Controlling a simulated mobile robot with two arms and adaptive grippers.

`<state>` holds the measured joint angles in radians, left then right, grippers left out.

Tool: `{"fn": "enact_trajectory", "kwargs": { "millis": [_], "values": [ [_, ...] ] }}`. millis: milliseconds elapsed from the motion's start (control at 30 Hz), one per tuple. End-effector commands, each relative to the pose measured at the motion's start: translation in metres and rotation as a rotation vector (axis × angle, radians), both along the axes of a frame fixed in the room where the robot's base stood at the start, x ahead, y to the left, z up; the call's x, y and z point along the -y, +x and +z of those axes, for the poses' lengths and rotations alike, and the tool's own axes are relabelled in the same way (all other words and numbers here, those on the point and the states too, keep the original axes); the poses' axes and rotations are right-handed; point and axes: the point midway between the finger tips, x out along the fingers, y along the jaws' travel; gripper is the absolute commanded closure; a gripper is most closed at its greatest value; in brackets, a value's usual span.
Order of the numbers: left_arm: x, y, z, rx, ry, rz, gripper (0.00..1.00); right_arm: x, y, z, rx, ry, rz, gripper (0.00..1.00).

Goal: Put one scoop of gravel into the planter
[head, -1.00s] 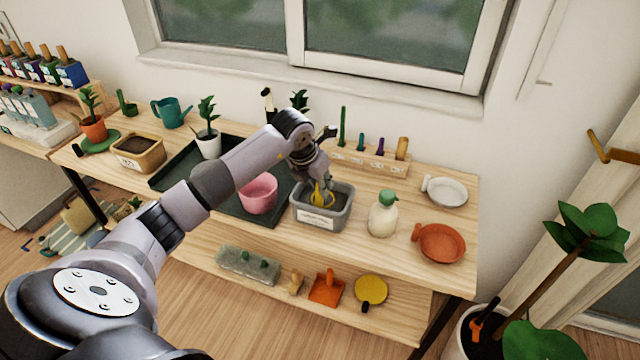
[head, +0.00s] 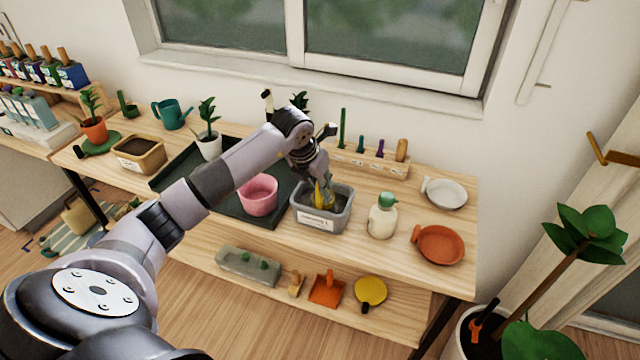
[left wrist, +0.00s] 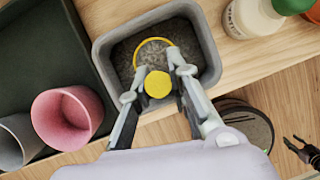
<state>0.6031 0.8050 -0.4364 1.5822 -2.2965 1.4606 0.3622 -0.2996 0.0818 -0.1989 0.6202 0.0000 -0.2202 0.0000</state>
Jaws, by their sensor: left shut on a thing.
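A grey bin (head: 308,219) with a white label stands on the wooden bench and holds grey gravel, also seen in the left wrist view (left wrist: 122,60). My left gripper (head: 321,184) is over the bin, shut on a yellow scoop (head: 319,198). In the left wrist view the fingers (left wrist: 158,84) pinch the scoop's round yellow handle end (left wrist: 158,85), and its yellow rim lies down at the gravel. How deep the scoop sits is hidden. A pink pot (head: 259,196), perhaps the planter, stands on the dark green tray left of the bin.
A cream bottle with a green cap (head: 383,217) stands close right of the bin. The dark tray (head: 236,212) also bears a white potted plant (head: 208,142). A terracotta dish (head: 440,244) and a rack of tools (head: 372,165) are to the right and behind.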

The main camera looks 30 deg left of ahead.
Motion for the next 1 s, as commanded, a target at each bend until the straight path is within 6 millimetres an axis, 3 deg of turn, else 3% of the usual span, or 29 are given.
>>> {"fn": "enact_trajectory", "kwargs": {
  "millis": [100,1000],
  "values": [
    [-0.001,0.0,0.017,0.003,0.001,0.0,1.0,0.0,0.0,0.012,0.0,0.0,0.0,0.6],
    [0.0,0.0,0.1,0.001,0.001,0.0,1.0,-0.003,0.0,0.063,0.0,0.004,0.0,0.6]
  ]
}}
